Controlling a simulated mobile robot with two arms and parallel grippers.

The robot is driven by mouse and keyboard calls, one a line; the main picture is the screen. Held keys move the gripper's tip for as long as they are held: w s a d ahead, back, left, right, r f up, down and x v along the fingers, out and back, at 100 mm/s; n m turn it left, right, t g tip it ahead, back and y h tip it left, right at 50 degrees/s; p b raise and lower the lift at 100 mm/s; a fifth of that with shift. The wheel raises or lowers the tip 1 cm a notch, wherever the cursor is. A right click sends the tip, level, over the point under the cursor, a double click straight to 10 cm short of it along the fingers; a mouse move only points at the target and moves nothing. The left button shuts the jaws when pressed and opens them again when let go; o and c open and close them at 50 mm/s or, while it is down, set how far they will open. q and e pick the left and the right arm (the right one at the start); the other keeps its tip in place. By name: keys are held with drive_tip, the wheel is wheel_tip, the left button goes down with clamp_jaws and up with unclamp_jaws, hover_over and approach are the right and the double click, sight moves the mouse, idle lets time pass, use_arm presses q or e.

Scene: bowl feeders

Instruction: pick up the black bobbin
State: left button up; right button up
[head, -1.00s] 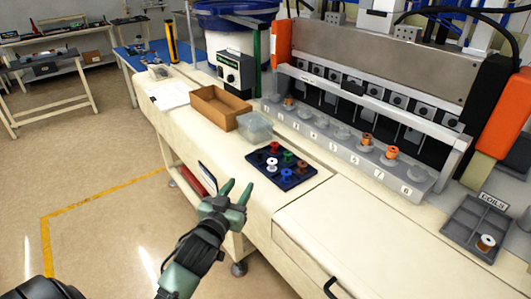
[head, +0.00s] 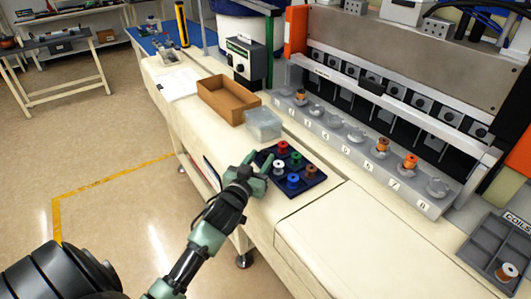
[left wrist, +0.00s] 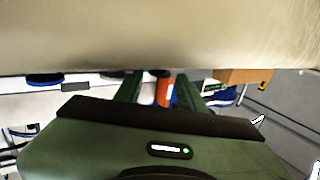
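A dark blue tray (head: 317,180) on the bench holds a red bobbin (head: 283,146), a green bobbin (head: 296,158), a white bobbin (head: 279,168), a blue bobbin (head: 293,181) and a brown bobbin (head: 311,170). I cannot make out the black bobbin; the tray's left corner is covered by my left gripper (head: 257,161). That gripper is at this corner. In the left wrist view its two fingers (left wrist: 158,92) stand apart, with no bobbin clearly seen between them. My right gripper is not in view.
A clear plastic box (head: 263,124) and a cardboard box (head: 228,99) stand behind the tray. A numbered grey rail (head: 345,148) with several spools runs along the machine. A grey coil tray (head: 477,252) is at the right. The bench front right of the tray is clear.

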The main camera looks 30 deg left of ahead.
sight(265, 155)
use_arm(q)
drive_tip(key=x, duration=0.2)
drive_tip(key=shift+w+f, duration=0.15)
drive_tip(key=shift+w, duration=0.15)
drive_tip(key=shift+s, duration=0.1)
clamp_jaws()
